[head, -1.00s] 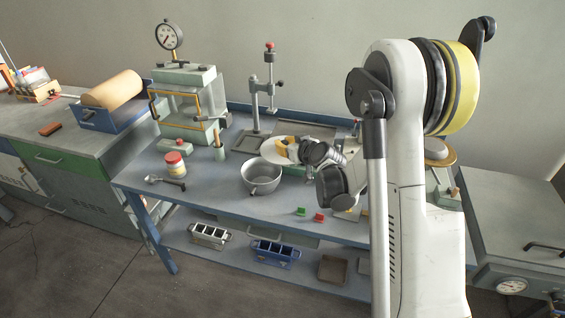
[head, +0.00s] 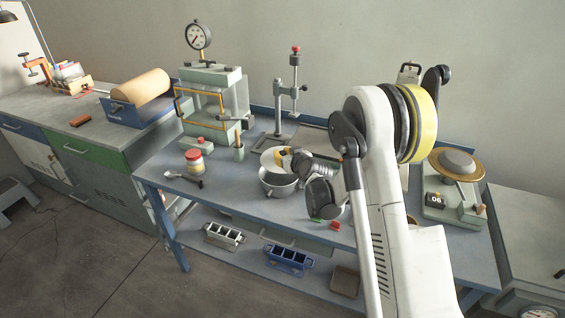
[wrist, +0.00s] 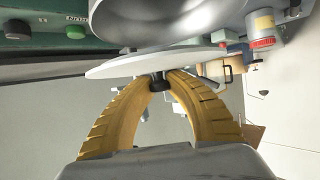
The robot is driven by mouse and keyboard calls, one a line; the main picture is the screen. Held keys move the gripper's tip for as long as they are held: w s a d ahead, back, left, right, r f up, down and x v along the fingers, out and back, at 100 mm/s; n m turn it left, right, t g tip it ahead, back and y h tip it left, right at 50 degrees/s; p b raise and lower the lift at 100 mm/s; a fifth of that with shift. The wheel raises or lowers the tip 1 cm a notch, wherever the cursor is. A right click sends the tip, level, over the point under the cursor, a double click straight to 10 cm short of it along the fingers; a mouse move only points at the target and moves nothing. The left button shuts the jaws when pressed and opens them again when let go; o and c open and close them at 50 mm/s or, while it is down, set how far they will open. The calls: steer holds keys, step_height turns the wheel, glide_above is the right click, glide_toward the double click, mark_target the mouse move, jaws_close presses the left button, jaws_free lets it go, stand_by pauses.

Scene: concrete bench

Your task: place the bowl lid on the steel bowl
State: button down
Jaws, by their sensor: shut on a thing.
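The steel bowl (head: 279,187) stands on the blue bench in the head view. It also fills the top of the wrist view (wrist: 170,18). The bowl lid is a pale disc (head: 268,160) held above the bowl, over its back part in the picture. In the wrist view the lid (wrist: 115,68) appears nearly edge-on, with a narrow gap to the bowl. My gripper (head: 284,156) is shut on the lid's dark knob; its yellow fingers (wrist: 158,80) pinch it in the wrist view. My arm hides part of the bench to the right.
A red-lidded jar (head: 194,162) and a spoon-like tool (head: 185,179) lie left of the bowl. A stand with a red top (head: 279,105) rises behind. A scale (head: 452,205) is at right.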

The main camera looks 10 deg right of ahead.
steer(key=shift+f+b, duration=0.4)
steer(key=shift+f, duration=1)
steer(key=shift+f, duration=0.15)
steer(key=c, duration=1.4)
jaws_free()
steer(key=shift+o, duration=0.2)
